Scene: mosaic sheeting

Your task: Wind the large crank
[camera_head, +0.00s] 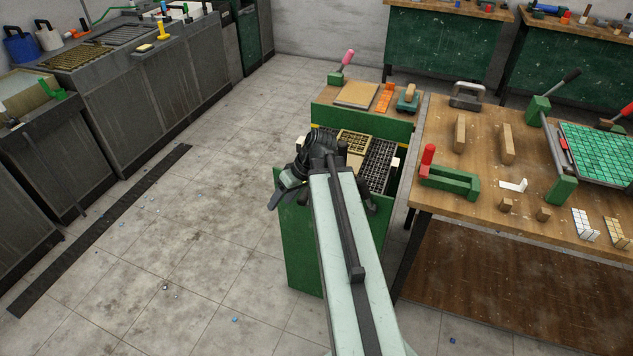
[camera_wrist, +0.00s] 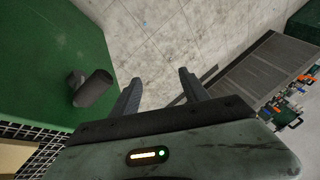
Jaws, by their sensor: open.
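My gripper (camera_wrist: 160,76) is open and empty in the wrist view, its two dark fingers apart over bare floor. A dark grey cylindrical handle (camera_wrist: 93,88) on a short stub stands out from a green panel (camera_wrist: 45,50), left of my fingers and not touching them. It looks like a crank's handle, but I cannot tell whether a larger crank arm belongs to it. In the head view my gripper (camera_head: 283,192) is at the left side of the green machine (camera_head: 302,250). My own arm covers part of the machine, and no crank shows clearly there.
Black grids (camera_head: 378,165) lie on top of the green machine. A wooden workbench (camera_head: 470,130) with tools and tiles stands close on the right. Grey counters (camera_head: 150,95) line the left wall.

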